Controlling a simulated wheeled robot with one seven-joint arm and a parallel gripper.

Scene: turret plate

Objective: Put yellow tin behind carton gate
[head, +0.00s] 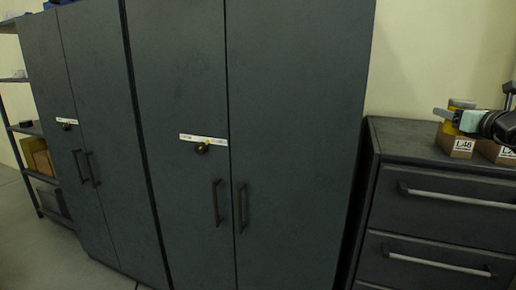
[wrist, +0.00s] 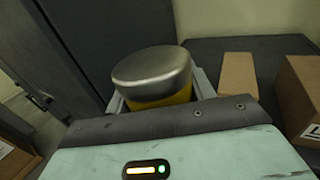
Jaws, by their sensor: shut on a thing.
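The yellow tin (wrist: 160,98) has a bare metal lid and stands between my gripper's jaws in the wrist view. My gripper (wrist: 160,93) is shut on it. In the head view, the yellow tin (head: 461,103) shows at the far right, partly hidden by my gripper (head: 456,117) and a carton. A brown carton (head: 462,147) labelled L46 stands in front of it on the drawer unit. A second carton (head: 499,153) stands to the right, partly under my arm. I cannot tell whether the tin touches the top.
The dark drawer unit (head: 404,140) has a bare top left of the cartons. Tall dark cabinets (head: 285,110) stand to its left, with a narrow gap between. Shelves (head: 20,130) stand at the far left. The pale wall (head: 435,60) is behind the drawer unit.

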